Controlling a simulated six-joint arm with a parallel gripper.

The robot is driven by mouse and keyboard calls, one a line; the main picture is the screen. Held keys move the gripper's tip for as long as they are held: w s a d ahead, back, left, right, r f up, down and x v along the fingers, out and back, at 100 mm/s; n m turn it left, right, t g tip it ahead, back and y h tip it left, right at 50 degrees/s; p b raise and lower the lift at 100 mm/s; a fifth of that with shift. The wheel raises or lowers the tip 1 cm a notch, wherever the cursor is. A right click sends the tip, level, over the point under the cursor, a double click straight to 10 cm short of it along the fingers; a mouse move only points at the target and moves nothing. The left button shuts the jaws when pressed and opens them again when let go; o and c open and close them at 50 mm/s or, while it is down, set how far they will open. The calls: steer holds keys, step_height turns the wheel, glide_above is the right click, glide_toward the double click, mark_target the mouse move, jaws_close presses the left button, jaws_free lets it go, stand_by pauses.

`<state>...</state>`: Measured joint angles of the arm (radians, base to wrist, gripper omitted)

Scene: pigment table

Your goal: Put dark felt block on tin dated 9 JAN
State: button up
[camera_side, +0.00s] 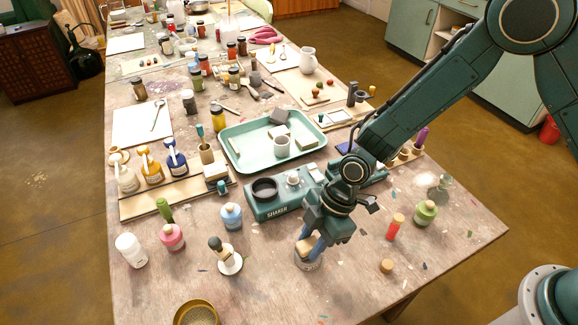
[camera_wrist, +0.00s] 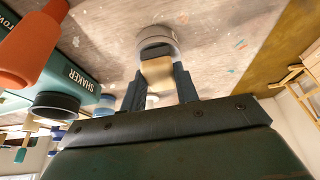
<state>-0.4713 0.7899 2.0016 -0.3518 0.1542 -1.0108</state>
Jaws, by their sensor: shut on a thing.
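My gripper (camera_side: 308,240) is low over the front of the table, shut on a tan block with a dark layer at its far end, which I take as the dark felt block (camera_side: 306,246). In the wrist view the block (camera_wrist: 158,73) sits between both fingers (camera_wrist: 158,80). Its dark end faces a round, pale-sided tin (camera_side: 308,264), also in the wrist view (camera_wrist: 157,34). The block is at or just over the tin's top; I cannot tell whether they touch. No date on the tin can be read.
The teal shaker (camera_side: 275,207) stands just behind my gripper. A mint tray (camera_side: 232,152) holds several blocks and a cup.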

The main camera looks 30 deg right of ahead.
steer(key=shift+f, duration=0.15)
steer(key=o, duration=0.9)
steer(key=shift+o, duration=0.2)
steer(key=v, duration=1.2)
steer(key=shift+d+r, duration=0.1)
steer(key=shift+r, duration=0.15)
